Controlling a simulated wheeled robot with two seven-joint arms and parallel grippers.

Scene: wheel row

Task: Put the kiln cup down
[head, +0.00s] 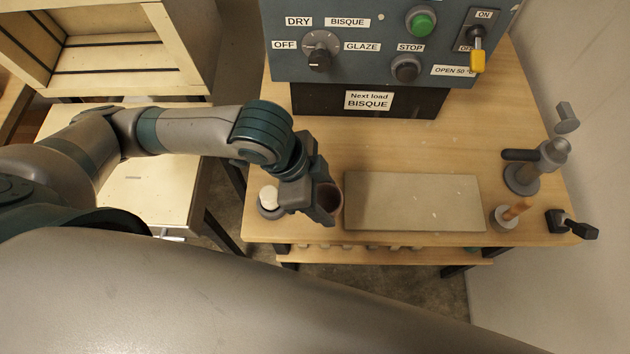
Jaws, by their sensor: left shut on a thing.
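My left gripper (318,206) is shut on a brown cup (331,197), the kiln cup. The cup's open mouth shows just right of the fingers, and the gripper hides much of its body. The cup is at the left end of a flat grey-beige slab (415,203) on the wooden table (390,150). I cannot tell whether the cup touches the table or is held above it. My right gripper is not in view.
A control panel (360,50) stands behind, above a "Next load BISQUE" sign (369,100). A grey stand (524,178) and a wooden-handled tool in a holder (505,214) are right. The slab is bare.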

